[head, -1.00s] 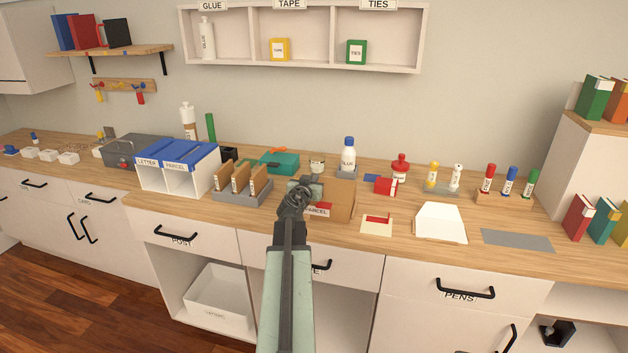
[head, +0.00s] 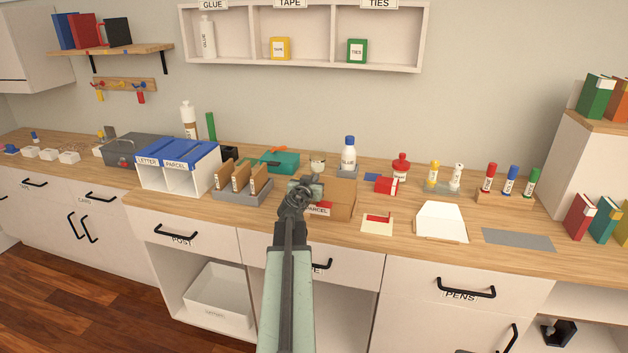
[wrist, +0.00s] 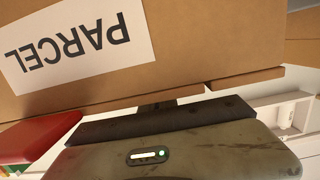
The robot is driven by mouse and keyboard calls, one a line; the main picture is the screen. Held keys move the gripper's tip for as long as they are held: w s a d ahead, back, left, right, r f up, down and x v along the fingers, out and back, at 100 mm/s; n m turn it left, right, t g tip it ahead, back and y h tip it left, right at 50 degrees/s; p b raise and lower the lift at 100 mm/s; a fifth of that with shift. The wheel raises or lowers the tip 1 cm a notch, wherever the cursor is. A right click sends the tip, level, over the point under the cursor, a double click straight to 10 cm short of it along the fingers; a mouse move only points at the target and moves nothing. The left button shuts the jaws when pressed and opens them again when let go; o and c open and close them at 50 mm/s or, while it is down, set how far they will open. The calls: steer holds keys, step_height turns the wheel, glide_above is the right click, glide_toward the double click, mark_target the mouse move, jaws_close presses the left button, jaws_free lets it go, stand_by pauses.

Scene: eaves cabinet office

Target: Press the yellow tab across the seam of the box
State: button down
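The brown cardboard box (head: 342,196) with a PARCEL label stands on the worktop in the head view. Its side and upside-down label fill the upper part of the wrist view (wrist: 200,45). My gripper (head: 304,188) is at the box's left side, partly covering it. In the wrist view my gripper's dark front edge (wrist: 155,108) lies close along the box's edge; contact is unclear. The fingertips cannot be made out well enough to judge their opening. I cannot pick out the yellow tab or the seam in either view.
A card sorter (head: 241,191) stands left of the box, and a glue bottle (head: 348,158) stands behind it. A grey mat (head: 517,240) lies bare farther right.

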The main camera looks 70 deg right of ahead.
stand_by(0.9)
steer(key=c, duration=1.6)
jaws_free()
steer(key=o, duration=0.3)
steer(key=shift+o, duration=0.2)
step_height(320, 180, up, 6)
steer(key=p, duration=0.6)
